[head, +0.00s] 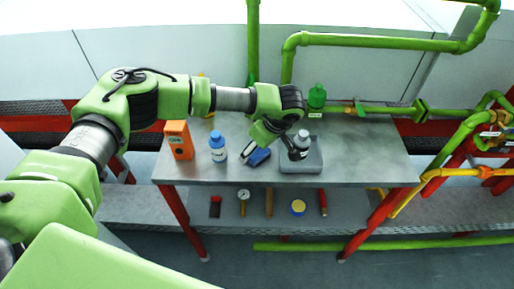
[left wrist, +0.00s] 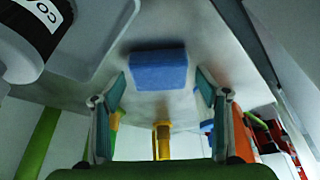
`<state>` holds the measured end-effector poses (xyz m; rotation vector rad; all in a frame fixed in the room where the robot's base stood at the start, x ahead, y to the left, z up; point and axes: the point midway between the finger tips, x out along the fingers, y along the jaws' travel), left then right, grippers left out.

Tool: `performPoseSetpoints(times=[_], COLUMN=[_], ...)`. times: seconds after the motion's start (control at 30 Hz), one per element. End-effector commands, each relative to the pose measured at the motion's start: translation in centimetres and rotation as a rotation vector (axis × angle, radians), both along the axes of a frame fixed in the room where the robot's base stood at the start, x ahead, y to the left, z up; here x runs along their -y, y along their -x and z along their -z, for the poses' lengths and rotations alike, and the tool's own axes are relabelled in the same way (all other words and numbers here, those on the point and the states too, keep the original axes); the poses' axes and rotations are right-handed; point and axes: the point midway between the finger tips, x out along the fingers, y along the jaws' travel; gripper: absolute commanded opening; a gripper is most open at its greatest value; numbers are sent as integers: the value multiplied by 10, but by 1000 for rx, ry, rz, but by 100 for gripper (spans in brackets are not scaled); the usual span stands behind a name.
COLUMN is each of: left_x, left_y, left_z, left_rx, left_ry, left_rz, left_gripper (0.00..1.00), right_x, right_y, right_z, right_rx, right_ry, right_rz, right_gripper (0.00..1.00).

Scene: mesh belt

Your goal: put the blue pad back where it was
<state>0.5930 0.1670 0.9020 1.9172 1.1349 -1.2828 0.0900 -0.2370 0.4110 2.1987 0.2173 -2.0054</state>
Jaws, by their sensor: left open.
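The blue pad (head: 260,157) lies on the grey table, left of the grey tray and right of a blue-capped bottle. It also shows as a flat blue block in the left wrist view (left wrist: 158,70). My left gripper (head: 271,150) reaches over the table and is open just above and around the pad's place. In the left wrist view its two fingers (left wrist: 161,88) are spread, with the pad between and beyond the fingertips, not gripped. Part of the pad is hidden by the gripper in the head view. My right gripper is not in view.
The grey tray (head: 302,169) holds a labelled bottle (head: 302,140) close beside my left gripper. The table's right side is clear. Several items lie on the lower shelf.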

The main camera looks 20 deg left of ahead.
Motion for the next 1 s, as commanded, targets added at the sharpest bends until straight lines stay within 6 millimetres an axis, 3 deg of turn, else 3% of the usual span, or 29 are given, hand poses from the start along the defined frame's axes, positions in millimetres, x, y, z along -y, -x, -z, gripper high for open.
performPoseSetpoints(times=[0.5, 0.7, 1.0], left_x=[35, 40, 40], left_y=[17, 21, 21], left_z=[-92, -107, -109], left_rx=[6, 4, 2], left_ry=[2, 2, 1], left_rz=[4, 3, 2], left_gripper=[68, 68, 68], right_x=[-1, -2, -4], right_y=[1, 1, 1], right_z=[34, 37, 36], right_rx=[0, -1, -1], right_ry=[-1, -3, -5], right_rz=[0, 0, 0], right_gripper=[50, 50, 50])
